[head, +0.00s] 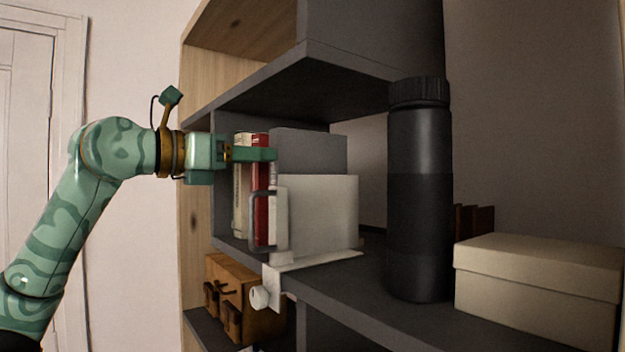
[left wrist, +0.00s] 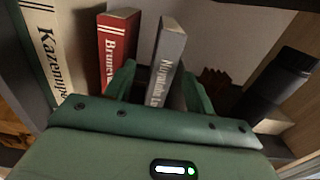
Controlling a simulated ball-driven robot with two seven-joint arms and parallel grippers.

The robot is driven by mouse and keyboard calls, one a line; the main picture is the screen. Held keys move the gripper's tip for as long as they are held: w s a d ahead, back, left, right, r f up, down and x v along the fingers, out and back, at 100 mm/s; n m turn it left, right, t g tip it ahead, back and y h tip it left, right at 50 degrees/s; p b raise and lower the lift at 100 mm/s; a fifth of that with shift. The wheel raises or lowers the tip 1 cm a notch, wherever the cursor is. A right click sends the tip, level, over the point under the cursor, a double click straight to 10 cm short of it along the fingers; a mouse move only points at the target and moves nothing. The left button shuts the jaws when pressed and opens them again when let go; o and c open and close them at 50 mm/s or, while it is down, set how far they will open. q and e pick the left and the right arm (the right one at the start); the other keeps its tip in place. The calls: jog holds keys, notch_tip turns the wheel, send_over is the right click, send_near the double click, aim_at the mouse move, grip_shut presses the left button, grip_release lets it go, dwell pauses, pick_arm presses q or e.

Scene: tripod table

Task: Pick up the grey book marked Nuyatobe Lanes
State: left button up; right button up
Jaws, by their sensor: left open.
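The grey book (left wrist: 168,52) stands upright in the left wrist view, its spine toward me with light lettering starting "Nuyatobe"; the lower spine is hidden by my gripper. In the head view its grey cover (head: 310,150) seems to show above a pale plate. My left gripper (left wrist: 157,82) is open, one finger on each side of the spine; I cannot tell whether either touches it. In the head view the left gripper (head: 268,154) reaches in from the left at the upper part of the books. My right gripper is not in view.
A red book (left wrist: 116,45) and a cream book (left wrist: 45,45) stand left of the grey one. A pale bookend (head: 325,215) with a clamp stands at the right. A black bottle (head: 420,200) and a cream box (head: 540,290) are farther right. A shelf board (head: 310,75) lies above.

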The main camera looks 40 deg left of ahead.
aim_at(299, 154)
pick_arm(q)
jog(key=p+x, duration=0.1)
jog(key=x, duration=0.2)
jog(key=p+x, duration=0.1)
jog(key=x, duration=0.2)
jog(key=p+x, duration=0.1)
jog(key=x, duration=0.2)
jog(key=shift+d+r, duration=0.25)
jog(key=shift+d, duration=0.1)
jog(key=shift+w+f, duration=0.1)
jog(key=shift+w, duration=0.1)
jog(key=shift+s, duration=0.15)
jog(key=shift+c, duration=0.6)
grip_shut()
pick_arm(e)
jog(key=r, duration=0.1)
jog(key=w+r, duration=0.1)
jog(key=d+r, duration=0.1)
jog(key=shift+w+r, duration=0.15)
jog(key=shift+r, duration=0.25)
